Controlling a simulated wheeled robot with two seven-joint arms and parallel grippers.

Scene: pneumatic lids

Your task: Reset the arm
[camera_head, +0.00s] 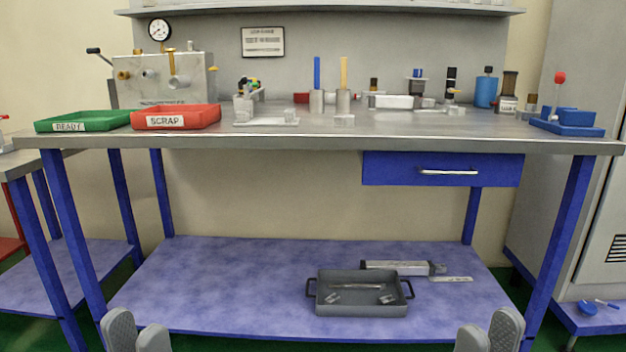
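My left gripper (136,331) shows at the bottom left edge of the head view, its two grey fingers apart with nothing between them. My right gripper (488,333) shows at the bottom right edge, its fingers also apart and empty. Both are in front of the workbench, low in the picture, and touch nothing that I can see. The rest of both arms is out of view.
The workbench (330,141) carries a green READY tray (85,121), a red SCRAP tray (176,117), small parts and a blue fixture (568,122) at right. A blue drawer (443,170) is shut. A grey pan (361,309) sits on the lower shelf (220,280).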

